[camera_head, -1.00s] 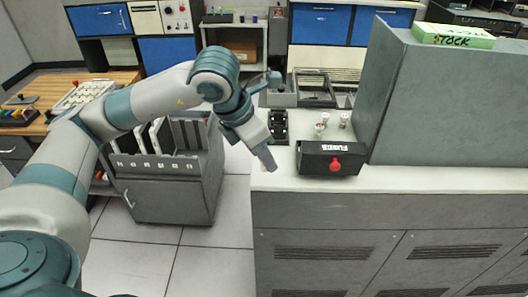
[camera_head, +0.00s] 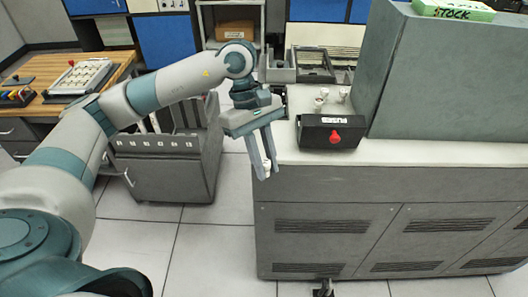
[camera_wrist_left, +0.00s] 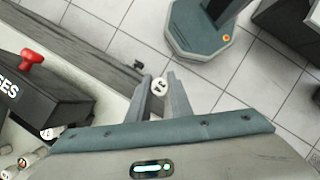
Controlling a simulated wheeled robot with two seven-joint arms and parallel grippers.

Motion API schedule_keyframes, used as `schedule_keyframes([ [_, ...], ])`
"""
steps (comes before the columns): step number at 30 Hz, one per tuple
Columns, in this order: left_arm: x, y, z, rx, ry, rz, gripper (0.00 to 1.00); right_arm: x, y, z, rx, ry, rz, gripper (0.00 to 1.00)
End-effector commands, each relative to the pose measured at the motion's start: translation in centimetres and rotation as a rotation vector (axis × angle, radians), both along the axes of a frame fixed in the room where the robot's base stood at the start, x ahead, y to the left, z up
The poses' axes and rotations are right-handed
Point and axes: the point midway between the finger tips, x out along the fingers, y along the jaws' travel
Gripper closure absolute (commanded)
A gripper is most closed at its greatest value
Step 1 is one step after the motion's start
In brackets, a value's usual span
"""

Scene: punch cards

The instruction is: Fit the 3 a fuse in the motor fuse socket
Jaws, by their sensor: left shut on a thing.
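My left gripper (camera_head: 267,160) points down, shut on a small white fuse (camera_head: 267,167) between its fingertips. It is in front of the left front corner of the counter. In the left wrist view the fuse (camera_wrist_left: 160,86) shows its round pale end with a dark mark, too small to read surely, between the fingers (camera_wrist_left: 163,98). A black box labelled FUSES (camera_head: 315,133) with a red knob stands on the counter to the right of the gripper. I cannot make out a motor fuse socket. My right gripper is not in view.
Loose pale fuses (camera_head: 319,103) stand behind the box. A large grey-green housing (camera_head: 440,85) bounds the counter on the right. A grey cart (camera_head: 165,165) is to the left. The floor between cart and counter is clear.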

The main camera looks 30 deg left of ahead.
Motion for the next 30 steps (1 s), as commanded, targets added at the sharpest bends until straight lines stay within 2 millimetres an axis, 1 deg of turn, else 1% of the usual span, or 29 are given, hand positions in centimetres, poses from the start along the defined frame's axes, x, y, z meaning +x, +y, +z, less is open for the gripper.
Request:
schedule_keyframes([
  [1, -0.1, -0.3, -0.3, 0.0, 0.0, -0.095, 1.0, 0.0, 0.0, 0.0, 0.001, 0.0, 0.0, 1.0],
  [9, -1.4, -1.2, -2.0, 0.001, -0.001, -0.664, 1.0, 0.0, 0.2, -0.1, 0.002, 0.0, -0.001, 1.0],
  [12, -1.9, -1.4, -2.5, 0.0, -0.001, -0.844, 1.0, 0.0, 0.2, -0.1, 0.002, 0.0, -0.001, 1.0],
  [15, -2.1, -1.5, -2.8, 0.0, -0.003, -0.98, 1.0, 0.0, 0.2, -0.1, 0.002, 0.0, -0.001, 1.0],
  [18, -2.3, -1.5, -3.0, 0.0, -0.003, -1.066, 1.0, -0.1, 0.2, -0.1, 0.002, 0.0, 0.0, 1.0],
  [21, -2.3, -1.5, -3.1, 0.0, -0.003, -1.108, 1.0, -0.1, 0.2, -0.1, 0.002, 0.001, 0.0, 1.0],
  [30, -2.4, -1.5, -3.1, -0.001, -0.003, -1.118, 1.0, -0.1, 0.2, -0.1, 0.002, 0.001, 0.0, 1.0],
])
